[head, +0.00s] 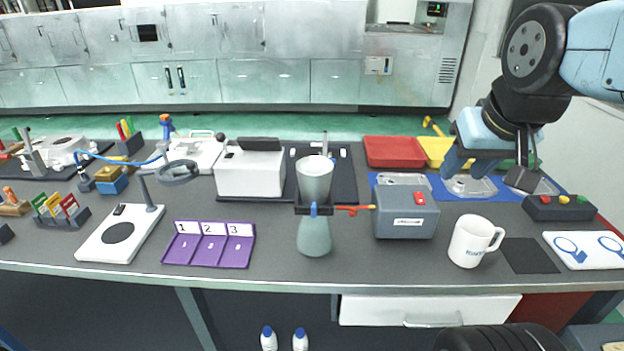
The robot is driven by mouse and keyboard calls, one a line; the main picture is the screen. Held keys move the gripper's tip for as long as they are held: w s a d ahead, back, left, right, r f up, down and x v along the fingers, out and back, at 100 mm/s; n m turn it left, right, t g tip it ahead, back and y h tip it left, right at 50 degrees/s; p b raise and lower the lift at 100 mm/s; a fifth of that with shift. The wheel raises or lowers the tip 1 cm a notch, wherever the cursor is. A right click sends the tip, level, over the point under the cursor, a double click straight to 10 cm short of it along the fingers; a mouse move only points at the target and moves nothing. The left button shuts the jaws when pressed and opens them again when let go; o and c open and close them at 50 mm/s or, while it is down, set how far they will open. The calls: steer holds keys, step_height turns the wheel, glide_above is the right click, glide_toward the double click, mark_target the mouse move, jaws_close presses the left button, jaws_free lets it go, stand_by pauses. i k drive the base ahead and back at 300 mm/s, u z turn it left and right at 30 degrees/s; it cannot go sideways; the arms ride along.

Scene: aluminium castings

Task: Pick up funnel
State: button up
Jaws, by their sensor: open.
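A grey, cup-like tapered piece (315,177), which looks like the funnel, stands upright near the middle of the table in the head view.
A grey box with a red button (405,222) stands between the funnel and my gripper's side. A white mug (473,241) is at the front right. A purple numbered tray (209,263) and a ring stand (106,252) are left. A white box (249,173) is behind-left.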

mark_target(315, 182)
steer(key=u, duration=0.1)
steer(key=k, duration=1)
steer(key=u, duration=0.45)
